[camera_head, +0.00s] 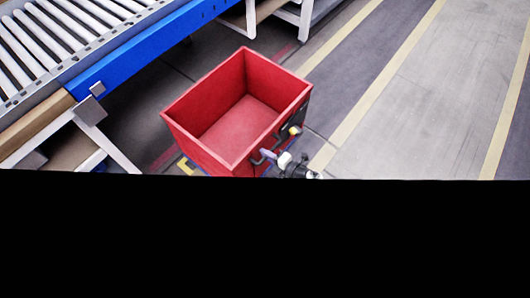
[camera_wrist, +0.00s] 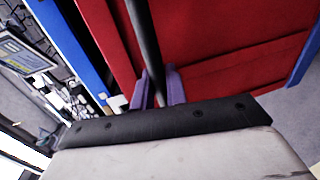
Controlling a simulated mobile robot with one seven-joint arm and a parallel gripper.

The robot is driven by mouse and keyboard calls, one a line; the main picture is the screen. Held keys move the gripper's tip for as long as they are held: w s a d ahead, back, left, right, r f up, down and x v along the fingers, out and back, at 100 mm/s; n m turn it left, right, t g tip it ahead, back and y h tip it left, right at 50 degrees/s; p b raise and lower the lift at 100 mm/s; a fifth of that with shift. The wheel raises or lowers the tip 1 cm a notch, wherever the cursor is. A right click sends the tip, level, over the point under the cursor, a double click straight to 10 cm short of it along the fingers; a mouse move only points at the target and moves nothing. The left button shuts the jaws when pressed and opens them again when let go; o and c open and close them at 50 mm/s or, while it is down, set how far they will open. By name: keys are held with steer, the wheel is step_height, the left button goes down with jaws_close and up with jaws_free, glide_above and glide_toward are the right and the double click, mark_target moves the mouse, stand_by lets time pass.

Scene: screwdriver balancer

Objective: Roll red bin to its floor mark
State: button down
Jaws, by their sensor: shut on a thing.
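The red bin (camera_head: 235,122) stands open and empty in the middle of the head view. Its red wall (camera_wrist: 235,62) fills much of the wrist view. A dark handle bar (camera_wrist: 143,35) runs in front of that wall. My gripper (camera_wrist: 160,88) has purple fingers on either side of the bar and is shut on it. In the head view my gripper (camera_head: 267,156) is at the bin's near right side. A yellow corner mark (camera_head: 185,166) shows on the floor by the bin's near left side; the rest of it is hidden.
A roller conveyor (camera_head: 130,45) with a blue side rail and pale legs stands left of the bin. Open grey floor (camera_head: 430,90) with yellow lines (camera_head: 385,80) lies to the right. The lower part of the head view is black.

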steer(key=c, duration=1.5)
jaws_free()
steer(key=shift+o, duration=0.2)
steer(key=v, duration=1.3)
steer(key=shift+s+d+b, duration=0.2)
steer(key=shift+d+b, duration=0.15)
steer(key=shift+b, duration=0.1)
